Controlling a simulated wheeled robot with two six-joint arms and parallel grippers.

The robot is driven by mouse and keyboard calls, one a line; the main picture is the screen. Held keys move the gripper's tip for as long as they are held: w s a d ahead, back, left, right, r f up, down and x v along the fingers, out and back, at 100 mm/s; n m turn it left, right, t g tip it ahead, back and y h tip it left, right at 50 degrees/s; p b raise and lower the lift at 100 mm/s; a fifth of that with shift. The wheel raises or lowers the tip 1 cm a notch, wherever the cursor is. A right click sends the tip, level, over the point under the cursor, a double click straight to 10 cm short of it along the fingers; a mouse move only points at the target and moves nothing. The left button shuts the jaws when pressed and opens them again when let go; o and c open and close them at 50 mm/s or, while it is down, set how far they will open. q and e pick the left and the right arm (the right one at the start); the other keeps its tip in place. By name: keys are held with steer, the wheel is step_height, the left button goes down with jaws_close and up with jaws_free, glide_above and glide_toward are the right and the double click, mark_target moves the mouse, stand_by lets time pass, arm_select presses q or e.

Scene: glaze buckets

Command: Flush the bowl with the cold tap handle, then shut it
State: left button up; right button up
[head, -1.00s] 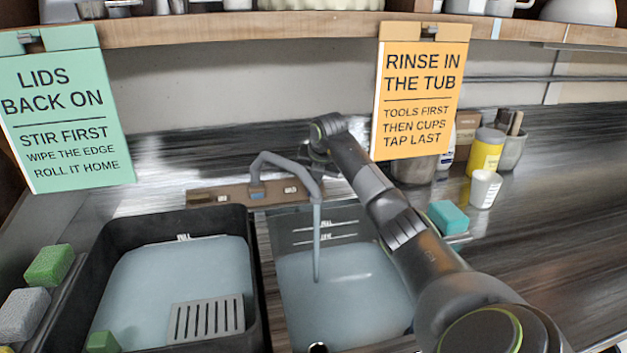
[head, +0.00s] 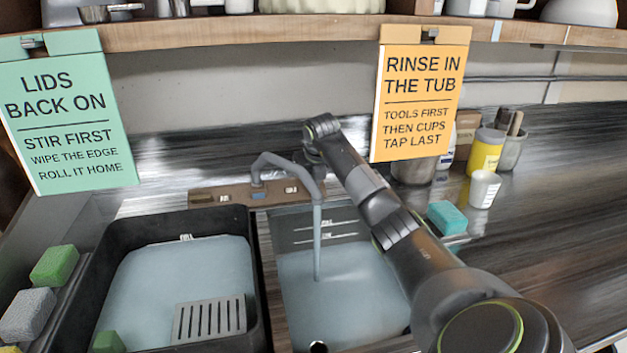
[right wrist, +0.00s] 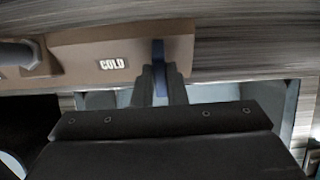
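The grey tap (head: 283,159) stands behind the right basin, and a stream of water (head: 317,245) runs from its spout. The basin, the likely bowl, holds pale blue-grey water (head: 350,290), with marks on its back wall. My right gripper (right wrist: 160,75) is at the tap's right side; in the right wrist view its fingers close on both sides of the blue cold tap handle (right wrist: 159,55). The COLD label (right wrist: 112,63) is left of the handle. In the head view my right arm hides the handle. My left gripper is not in view.
A black tub (head: 108,240) of bluish water with a grey grid stands left of the basin. Sponges (head: 55,265) lie at far left. A teal sponge (head: 447,217), white cup (head: 484,188) and yellow jar (head: 486,152) stand right of my arm. Signs hang from the shelf (head: 330,30).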

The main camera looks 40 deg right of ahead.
steer(key=o, duration=0.5)
steer(key=shift+c, duration=0.2)
steer(key=p+v, duration=0.2)
steer(key=v, duration=1.5)
steer(key=shift+r+p, duration=0.25)
steer(key=shift+p, duration=0.15)
steer(key=shift+s, duration=0.15)
